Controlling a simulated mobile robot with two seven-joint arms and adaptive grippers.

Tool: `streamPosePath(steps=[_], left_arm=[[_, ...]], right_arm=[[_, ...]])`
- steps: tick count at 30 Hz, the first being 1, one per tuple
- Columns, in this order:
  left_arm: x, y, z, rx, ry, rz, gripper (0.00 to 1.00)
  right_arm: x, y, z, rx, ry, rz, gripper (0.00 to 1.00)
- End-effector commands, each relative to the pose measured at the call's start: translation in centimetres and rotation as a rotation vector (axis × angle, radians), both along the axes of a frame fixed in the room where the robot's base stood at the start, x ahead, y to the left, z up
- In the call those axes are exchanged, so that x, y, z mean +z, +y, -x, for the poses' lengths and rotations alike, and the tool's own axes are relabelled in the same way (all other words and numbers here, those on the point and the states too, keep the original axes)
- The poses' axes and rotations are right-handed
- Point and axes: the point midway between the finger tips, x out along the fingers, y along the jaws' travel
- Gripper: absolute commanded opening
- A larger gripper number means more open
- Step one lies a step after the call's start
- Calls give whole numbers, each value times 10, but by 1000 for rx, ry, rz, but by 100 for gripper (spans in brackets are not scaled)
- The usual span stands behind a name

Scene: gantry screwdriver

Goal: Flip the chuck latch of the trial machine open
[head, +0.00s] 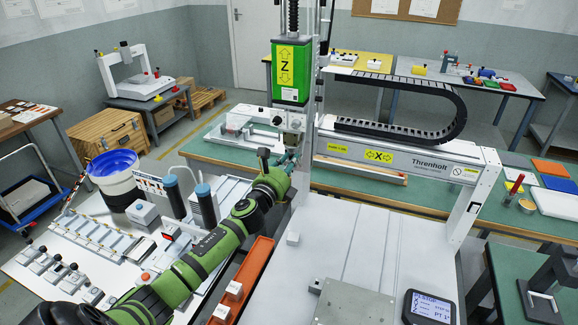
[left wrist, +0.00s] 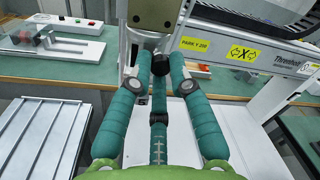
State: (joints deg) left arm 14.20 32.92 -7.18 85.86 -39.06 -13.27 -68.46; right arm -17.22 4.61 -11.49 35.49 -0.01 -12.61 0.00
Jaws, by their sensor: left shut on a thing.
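The trial machine is a gantry with a green Z head (head: 289,72) and a grey block (head: 288,119) under it. My left gripper (head: 287,162) is just below that block, its arm coming from the lower left. In the left wrist view, the teal fingers of my left gripper (left wrist: 160,68) close around a small dark knob (left wrist: 160,63) under the grey-brown block (left wrist: 155,14). The knob seems to be the chuck latch; its full shape and whether it is flipped are hidden by the fingers. My right gripper is not in view.
The white machine bed (head: 350,240) below is mostly clear. A handheld pendant (head: 429,308) stands at its front. An orange tray (head: 245,280) lies left of the bed. The X beam (head: 400,155) crosses to the right.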

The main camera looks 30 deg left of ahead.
Motion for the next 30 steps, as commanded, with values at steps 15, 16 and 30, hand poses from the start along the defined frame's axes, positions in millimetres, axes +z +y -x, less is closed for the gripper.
streamPosePath(steps=[15,16,30], left_arm=[[-2,-1,0,0,-117,482,0],[-2,-1,0,-1,-123,511,0],[-1,-1,0,1,-212,878,0]], right_arm=[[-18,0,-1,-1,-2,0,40],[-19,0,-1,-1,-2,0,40],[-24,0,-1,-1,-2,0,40]])
